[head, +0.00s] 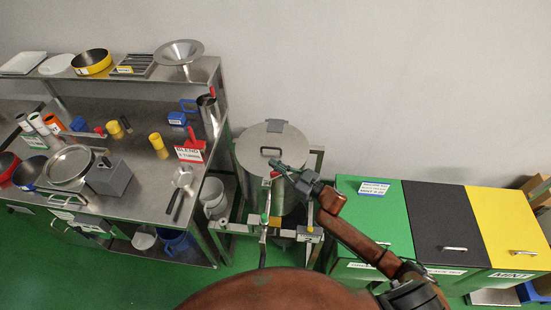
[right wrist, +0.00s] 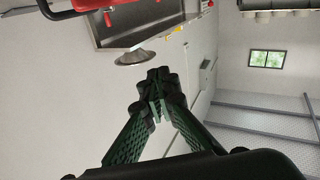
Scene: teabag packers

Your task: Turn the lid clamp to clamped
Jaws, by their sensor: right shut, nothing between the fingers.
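A steel drum with a round grey lid (head: 260,137) stands in a metal frame in the middle of the head view. The lid has a dark handle and a grey piece at its back rim. My right gripper (head: 276,166) is shut and empty, over the lid's front edge. In the right wrist view its fingertips (right wrist: 158,90) meet. A red part (right wrist: 95,4) is close at the top left there. My left gripper is not in view.
A steel workbench (head: 150,185) with pans, cups and a red-and-white sign (head: 190,152) stands left. Green (head: 375,215), black (head: 445,225) and yellow (head: 508,230) lidded bins stand right. A white bucket (head: 213,196) is between bench and drum.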

